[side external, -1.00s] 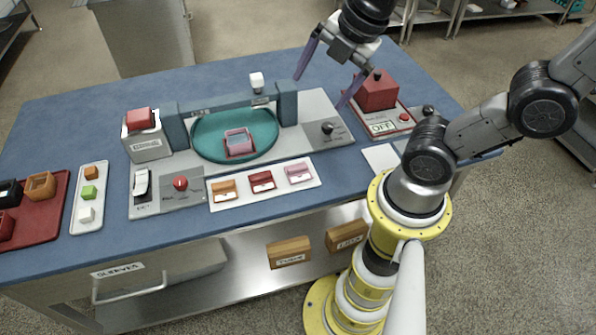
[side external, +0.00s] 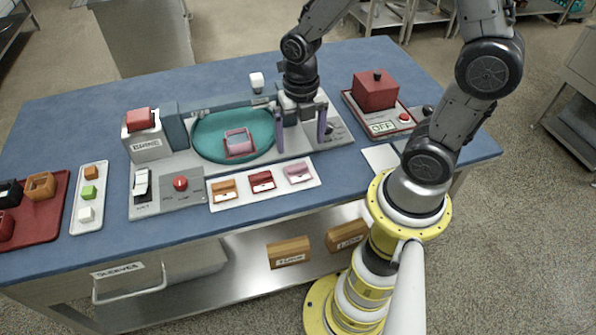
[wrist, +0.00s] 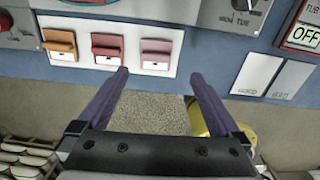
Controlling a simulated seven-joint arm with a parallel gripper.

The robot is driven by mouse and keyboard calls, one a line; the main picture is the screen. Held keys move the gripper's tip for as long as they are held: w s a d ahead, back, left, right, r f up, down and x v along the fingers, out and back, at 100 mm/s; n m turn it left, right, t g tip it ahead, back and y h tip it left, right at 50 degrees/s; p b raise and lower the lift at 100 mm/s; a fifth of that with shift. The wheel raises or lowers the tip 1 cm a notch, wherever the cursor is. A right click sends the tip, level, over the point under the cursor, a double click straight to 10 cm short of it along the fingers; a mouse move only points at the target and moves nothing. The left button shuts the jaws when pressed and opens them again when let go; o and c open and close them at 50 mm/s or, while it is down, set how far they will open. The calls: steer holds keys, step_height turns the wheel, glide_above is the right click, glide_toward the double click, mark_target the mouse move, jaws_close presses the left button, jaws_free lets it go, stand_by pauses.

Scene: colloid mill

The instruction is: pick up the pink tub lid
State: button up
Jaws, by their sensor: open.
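The pink tub lid (side external: 298,170) lies at the right end of a white strip tray (side external: 239,203), right of a red lid (side external: 261,181) and an orange lid (side external: 224,190). In the wrist view the pink lid (wrist: 156,52) is ahead of the fingers, near the top of the picture. My gripper (side external: 300,136) is open and empty, pointing down over the machine's right part, above and behind the pink lid. In the wrist view my gripper's two purple fingers (wrist: 160,74) are spread apart with nothing between them.
A teal round basin (side external: 205,150) holds a pink tub (side external: 239,141) left of my gripper. A red block (side external: 376,89) stands on a tray with an OFF sign at right. A red knob (side external: 180,183) is on the panel at left. Blue counter lies bare in front of the lids.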

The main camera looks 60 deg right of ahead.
mark_target(298, 168)
steer(key=f, duration=0.8)
steer(key=shift+w+a, duration=0.15)
steer(key=shift+a, duration=0.2)
steer(key=shift+c, duration=0.2)
